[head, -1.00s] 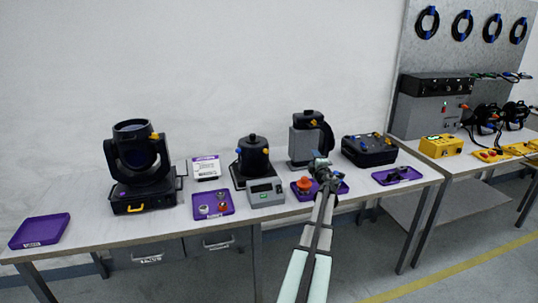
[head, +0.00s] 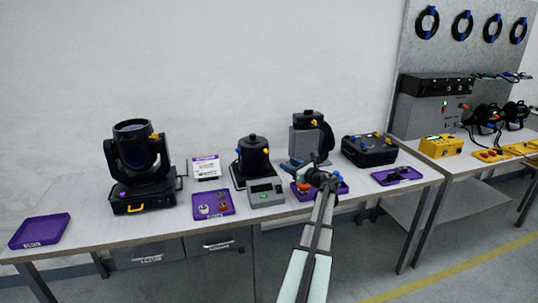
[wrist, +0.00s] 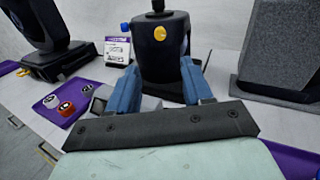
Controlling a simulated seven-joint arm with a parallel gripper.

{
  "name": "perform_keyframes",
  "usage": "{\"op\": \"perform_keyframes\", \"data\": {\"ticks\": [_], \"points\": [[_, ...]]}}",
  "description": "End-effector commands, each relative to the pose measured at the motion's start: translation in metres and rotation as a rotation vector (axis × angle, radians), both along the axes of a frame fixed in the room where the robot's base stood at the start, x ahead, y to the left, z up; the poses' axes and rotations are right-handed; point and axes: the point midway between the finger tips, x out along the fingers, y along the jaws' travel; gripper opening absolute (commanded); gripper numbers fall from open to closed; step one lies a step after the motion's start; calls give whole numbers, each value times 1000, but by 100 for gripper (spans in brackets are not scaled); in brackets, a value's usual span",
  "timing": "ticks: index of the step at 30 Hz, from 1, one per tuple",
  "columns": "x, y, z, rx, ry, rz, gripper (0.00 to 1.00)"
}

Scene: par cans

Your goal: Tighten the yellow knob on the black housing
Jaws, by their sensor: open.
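The black housing (head: 253,158) stands on its base mid-bench. In the wrist view the housing (wrist: 162,62) is straight ahead, with the yellow knob (wrist: 160,33) on its facing side and a blue knob (wrist: 125,27) at its left edge. In the head view the yellow knob (head: 266,151) is small, on the housing's right side. My gripper (head: 308,171) is to the right of the housing in the head view. Its blue fingers (wrist: 158,70) are apart and empty, framing the lower housing; the knob shows above the fingertips. The remaining gap is hard to judge.
A grey box with a display (head: 265,191) stands in front of the housing. A grey block with another black housing (head: 308,140) is to its right. Purple trays hold small parts (head: 213,205); a moving-head lamp (head: 140,160) stands left.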

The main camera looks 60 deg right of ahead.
Motion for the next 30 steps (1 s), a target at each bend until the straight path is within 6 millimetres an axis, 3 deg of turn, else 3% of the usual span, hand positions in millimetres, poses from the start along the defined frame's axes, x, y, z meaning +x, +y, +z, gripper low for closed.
{"op": "perform_keyframes", "data": {"ticks": [10,30], "points": [[16,-7,0,-74,27,0,50],[116,-44,0,-72,25,-2,50]]}}
